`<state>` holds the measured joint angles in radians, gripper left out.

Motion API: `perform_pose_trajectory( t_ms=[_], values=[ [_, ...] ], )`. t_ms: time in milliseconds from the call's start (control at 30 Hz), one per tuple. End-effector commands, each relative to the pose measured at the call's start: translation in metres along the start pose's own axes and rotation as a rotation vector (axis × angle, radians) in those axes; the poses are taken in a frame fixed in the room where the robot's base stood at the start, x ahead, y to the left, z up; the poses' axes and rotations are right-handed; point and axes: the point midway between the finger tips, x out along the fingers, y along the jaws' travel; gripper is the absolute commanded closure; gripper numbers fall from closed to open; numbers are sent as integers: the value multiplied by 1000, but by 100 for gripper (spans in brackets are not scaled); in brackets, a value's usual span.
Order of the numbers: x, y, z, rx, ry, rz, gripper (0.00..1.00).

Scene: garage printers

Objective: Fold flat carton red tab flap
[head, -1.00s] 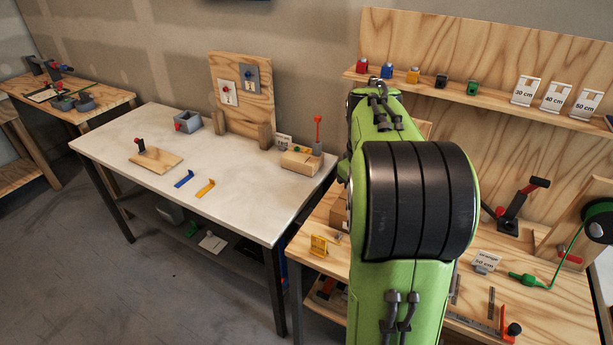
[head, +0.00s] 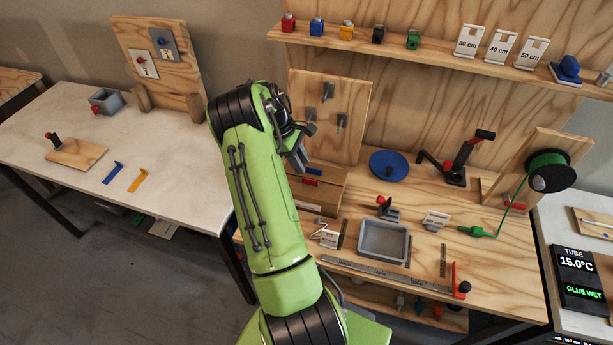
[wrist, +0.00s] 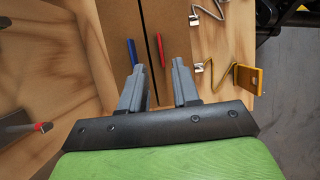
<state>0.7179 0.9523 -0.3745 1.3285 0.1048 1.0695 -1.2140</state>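The cardboard carton (head: 318,200) lies on the wooden bench, just right of my gripper (head: 299,157) in the head view, partly hidden by my arm. Its red tab (head: 311,183) and blue tab (head: 313,170) show on top. In the wrist view the carton's brown flaps (wrist: 116,25) meet at a dark seam. The blue tab (wrist: 132,52) is on the left flap and the red tab (wrist: 161,49) on the right flap. My gripper (wrist: 159,70) is open and empty, with its fingers over the carton. Its height above the carton cannot be told.
A pegboard panel (head: 330,110) rises behind the carton. In the wrist view a yellow bracket (wrist: 247,79) sits to the right.

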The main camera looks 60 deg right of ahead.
Motion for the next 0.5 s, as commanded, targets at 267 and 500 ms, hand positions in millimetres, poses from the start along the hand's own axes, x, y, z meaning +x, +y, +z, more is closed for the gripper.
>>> perform_pose_trajectory(
  t_ms=[267, 500],
  values=[
    [56, 0, 0, 1, 0, -2, 69],
    [65, 0, 0, 0, 1, 1, 69]
  ],
)
